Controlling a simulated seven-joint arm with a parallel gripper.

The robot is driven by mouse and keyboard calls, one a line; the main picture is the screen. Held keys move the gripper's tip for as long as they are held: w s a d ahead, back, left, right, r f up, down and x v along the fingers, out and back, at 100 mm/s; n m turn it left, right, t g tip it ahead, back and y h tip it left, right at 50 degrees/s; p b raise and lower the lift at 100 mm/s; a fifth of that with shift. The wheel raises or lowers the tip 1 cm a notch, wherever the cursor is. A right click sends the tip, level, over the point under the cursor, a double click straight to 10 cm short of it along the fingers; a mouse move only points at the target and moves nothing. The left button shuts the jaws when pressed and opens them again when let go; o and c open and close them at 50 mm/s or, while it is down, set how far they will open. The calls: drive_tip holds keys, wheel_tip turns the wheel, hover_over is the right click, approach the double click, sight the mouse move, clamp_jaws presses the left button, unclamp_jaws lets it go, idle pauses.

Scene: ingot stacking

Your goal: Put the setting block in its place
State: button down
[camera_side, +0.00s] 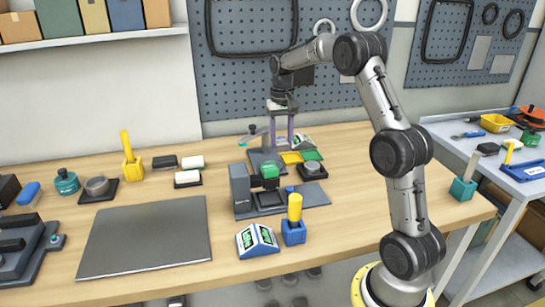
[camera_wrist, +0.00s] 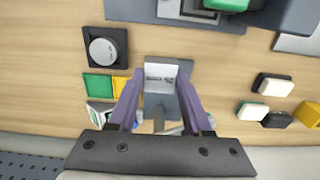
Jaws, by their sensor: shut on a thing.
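My gripper (camera_side: 282,143) points straight down at the back of the wooden table, with purple fingers. In the wrist view my gripper (camera_wrist: 159,88) has its fingers on either side of a light grey metal block (camera_wrist: 160,76) with a dark mark on its face, which I take to be the setting block. The fingers are shut on it. A dark grey plate (camera_side: 263,158) shows below and beside the fingers in the side view. The held block cannot be made out clearly there, and I cannot tell whether it touches the surface below.
A yellow pad (camera_side: 291,158) and a green pad (camera_side: 312,155) lie right of the fingers. A round knob on a dark base (camera_side: 312,169) and a dark fixture with a green block (camera_side: 269,171) stand in front. A large grey mat (camera_side: 146,238) is clear at left.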

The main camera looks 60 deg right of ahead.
drive_tip(key=w+d+f, duration=0.1)
drive_tip(key=f, duration=0.1)
drive_tip(key=w+d+f, duration=0.1)
drive_tip(key=w+f, duration=0.1)
drive_tip(key=w+d+f, duration=0.1)
drive_tip(key=w+f, duration=0.1)
drive_tip(key=shift+f, duration=1.65)
drive_tip(key=shift+f, duration=0.1)
drive_tip(key=shift+c, duration=1.7)
unclamp_jaws()
drive_tip(key=shift+f, duration=0.15)
